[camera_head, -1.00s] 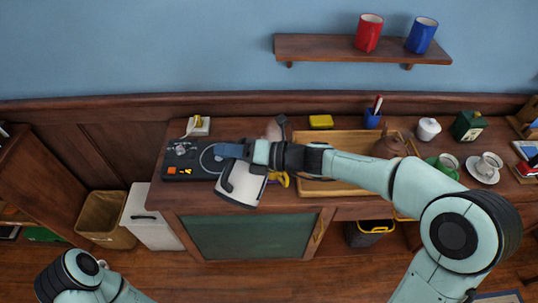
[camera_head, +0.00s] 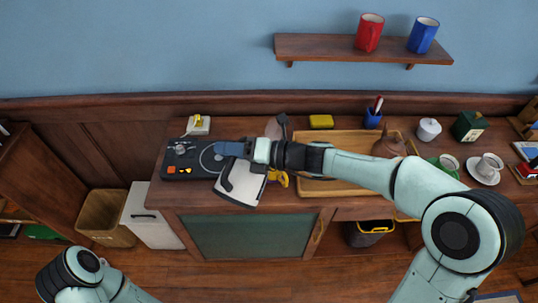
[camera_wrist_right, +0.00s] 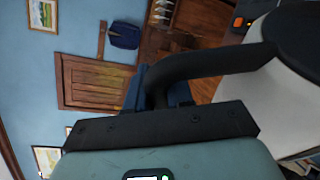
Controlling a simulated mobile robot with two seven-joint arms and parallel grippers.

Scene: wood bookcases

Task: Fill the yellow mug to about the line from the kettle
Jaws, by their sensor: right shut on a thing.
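The white kettle (camera_head: 243,188) with a black handle (camera_head: 226,177) hangs over the front edge of the counter in the head view. Its white body (camera_wrist_right: 275,110) and black handle (camera_wrist_right: 205,68) also show in the right wrist view. My right gripper (camera_head: 232,149) is shut on the kettle. Its blue fingers (camera_wrist_right: 133,92) are at the handle in the wrist view. A yellow thing (camera_head: 279,179), possibly the yellow mug, shows just right of the kettle, mostly hidden by my wrist and the kettle. No fill line or water is visible. My left gripper is out of view.
A black hob-like unit (camera_head: 180,158) stands at the counter's left. A wooden tray (camera_head: 345,188) lies under my right forearm, with a brown teapot (camera_head: 388,146) at its right. A yellow sponge (camera_head: 321,121) lies behind. Red (camera_head: 369,33) and blue (camera_head: 421,36) mugs stand on the shelf.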

